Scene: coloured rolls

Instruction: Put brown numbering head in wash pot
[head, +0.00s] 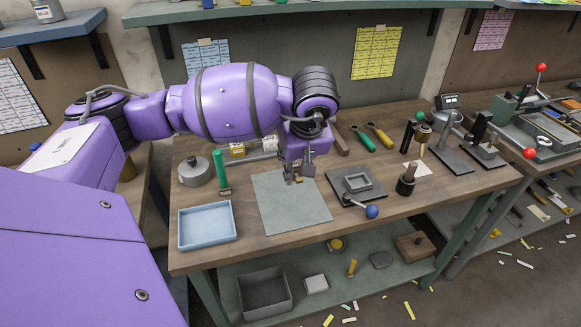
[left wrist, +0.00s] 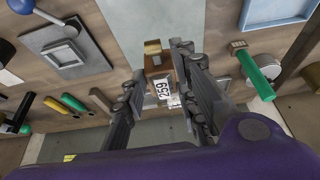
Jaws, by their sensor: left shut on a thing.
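The brown numbering head (left wrist: 153,66) is a small brown block with a brass-coloured end and a white label reading 259. My left gripper (left wrist: 160,78) is shut on it; in the head view the gripper (head: 294,171) hangs over the grey-green mat (head: 297,214). Much of the head is hidden there by the fingers, and I cannot tell if it touches the mat. A round grey lidded pot (head: 194,172), which looks like the wash pot, stands at the back left of the bench, left of the gripper. It also shows in the left wrist view (left wrist: 266,65). My right gripper is not in view.
A pale blue tray (head: 207,226) lies at the front left. A square grey fixture (head: 352,186) with a blue-knobbed lever (head: 372,211) is right of the mat.

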